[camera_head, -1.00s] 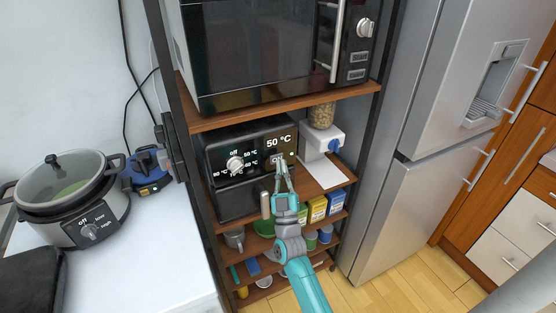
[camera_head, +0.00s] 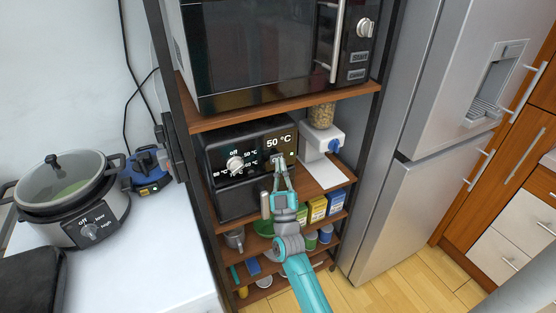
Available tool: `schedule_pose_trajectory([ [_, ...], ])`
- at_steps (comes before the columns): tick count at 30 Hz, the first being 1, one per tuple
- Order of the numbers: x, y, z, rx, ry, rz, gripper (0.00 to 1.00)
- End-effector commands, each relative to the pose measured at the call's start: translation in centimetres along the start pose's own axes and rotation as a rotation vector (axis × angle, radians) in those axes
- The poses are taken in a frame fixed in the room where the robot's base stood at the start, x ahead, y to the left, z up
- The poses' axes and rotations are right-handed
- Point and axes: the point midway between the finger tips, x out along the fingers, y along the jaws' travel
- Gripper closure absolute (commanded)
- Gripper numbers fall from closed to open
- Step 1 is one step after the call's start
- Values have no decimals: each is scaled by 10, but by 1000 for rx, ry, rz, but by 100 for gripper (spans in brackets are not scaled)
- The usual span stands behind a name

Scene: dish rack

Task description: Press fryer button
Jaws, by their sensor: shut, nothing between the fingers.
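The black fryer (camera_head: 232,196) stands on the middle shelf, below the microwave. Its front panel has a white dial (camera_head: 235,163) with temperature marks and a display (camera_head: 279,141) reading 50 °C. A small green light (camera_head: 292,154) shows at the panel's right. My gripper (camera_head: 279,160) is shut and empty, with its fingertips in front of the panel, just below the display. The fingers hide the spot where the button label was. I cannot tell whether the fingertips touch the panel.
A black microwave (camera_head: 270,50) stands on the shelf above. A cereal dispenser (camera_head: 322,139) is right of the fryer. A slow cooker (camera_head: 75,200) and a blue device (camera_head: 150,172) sit on the white counter at left. Boxes and cans fill the lower shelves. A fridge (camera_head: 400,200) stands at right.

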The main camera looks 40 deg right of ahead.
Motion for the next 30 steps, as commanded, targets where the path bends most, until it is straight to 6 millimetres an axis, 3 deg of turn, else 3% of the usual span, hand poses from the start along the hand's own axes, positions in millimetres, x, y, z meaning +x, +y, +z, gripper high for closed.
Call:
schedule_pose_trajectory([
  [30, -5, 3, -2, 0, -2, -1, 100],
])
